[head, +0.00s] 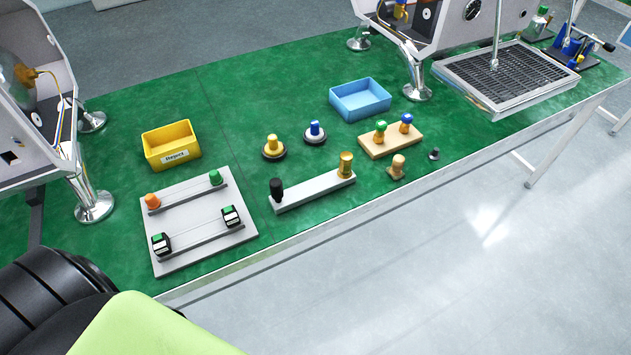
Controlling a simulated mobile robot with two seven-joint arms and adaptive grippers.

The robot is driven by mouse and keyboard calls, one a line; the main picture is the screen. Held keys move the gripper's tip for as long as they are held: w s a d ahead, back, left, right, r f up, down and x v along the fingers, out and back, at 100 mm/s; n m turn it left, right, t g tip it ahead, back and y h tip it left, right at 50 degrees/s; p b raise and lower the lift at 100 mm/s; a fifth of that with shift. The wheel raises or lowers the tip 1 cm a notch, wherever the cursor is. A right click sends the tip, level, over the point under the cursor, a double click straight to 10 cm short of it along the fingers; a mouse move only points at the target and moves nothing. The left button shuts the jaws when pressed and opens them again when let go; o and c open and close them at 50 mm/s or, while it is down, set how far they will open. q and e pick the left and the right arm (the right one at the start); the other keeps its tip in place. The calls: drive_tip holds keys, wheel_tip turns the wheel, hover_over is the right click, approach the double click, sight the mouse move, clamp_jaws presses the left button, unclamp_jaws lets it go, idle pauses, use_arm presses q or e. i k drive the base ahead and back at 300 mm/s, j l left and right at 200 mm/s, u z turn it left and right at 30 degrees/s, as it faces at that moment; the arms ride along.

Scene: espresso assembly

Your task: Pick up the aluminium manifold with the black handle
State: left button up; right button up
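The aluminium manifold (312,191) is a grey bar lying on the green bench top near its front edge, in the middle of the head view. A black handle (276,189) stands upright at its left end, and a brass-coloured fitting (345,164) stands at its right end. Nothing touches the manifold from my side. Neither of my grippers shows; only black and light-green parts, probably of my own arm, show at the lower left.
A grey plate (205,221) with rails and coloured knobs lies to the left. A wooden block (391,143) with two knobbed fittings and a tan-handled tamper-like piece (397,168) are to the right.

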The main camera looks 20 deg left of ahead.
sight(281, 200)
drive_tip(key=i+l+u, duration=0.1)
drive_tip(key=u, duration=0.75)
